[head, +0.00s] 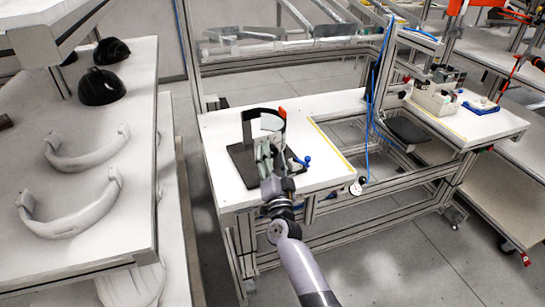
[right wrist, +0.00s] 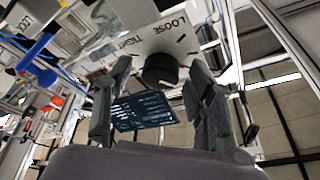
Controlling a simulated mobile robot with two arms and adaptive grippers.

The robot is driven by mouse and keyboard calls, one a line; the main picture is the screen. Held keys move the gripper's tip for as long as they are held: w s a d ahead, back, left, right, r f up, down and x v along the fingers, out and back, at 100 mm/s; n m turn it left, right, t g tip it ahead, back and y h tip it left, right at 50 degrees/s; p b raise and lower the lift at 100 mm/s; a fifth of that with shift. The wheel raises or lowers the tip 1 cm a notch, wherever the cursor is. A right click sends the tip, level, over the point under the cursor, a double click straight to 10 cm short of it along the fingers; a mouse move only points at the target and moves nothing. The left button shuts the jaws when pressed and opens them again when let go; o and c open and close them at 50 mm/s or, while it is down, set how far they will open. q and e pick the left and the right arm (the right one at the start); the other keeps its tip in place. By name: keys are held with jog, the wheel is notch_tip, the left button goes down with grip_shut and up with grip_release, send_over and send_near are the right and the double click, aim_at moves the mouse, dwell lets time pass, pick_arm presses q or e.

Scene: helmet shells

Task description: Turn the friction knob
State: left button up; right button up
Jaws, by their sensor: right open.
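The friction knob (right wrist: 160,70) is a dark round knob in the right wrist view, on a pale plate (right wrist: 140,38) lettered LOOSE and TIGHT. My right gripper (right wrist: 158,82) is open, with one finger on each side of the knob. Gaps seem to show between fingers and knob; contact is hard to judge. In the head view my right gripper (head: 268,153) reaches in at the fixture, which has a dark base plate (head: 243,166) and a black and orange-tipped band (head: 262,112). The knob is hidden there. My left gripper is out of view.
The fixture stands on a white workbench (head: 225,130) with a yellow edge strip. A blue-ended lever (head: 304,161) sticks out beside my gripper. A shelf at left holds black shells (head: 100,87) and pale curved parts (head: 70,215). Grey floor is clear in front of the bench.

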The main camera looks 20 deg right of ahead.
jog(key=shift+s+f, duration=0.1)
jog(key=shift+s, duration=0.15)
jog(key=v, duration=1.1)
jog(key=shift+s, duration=0.3)
jog(key=shift+a, duration=0.1)
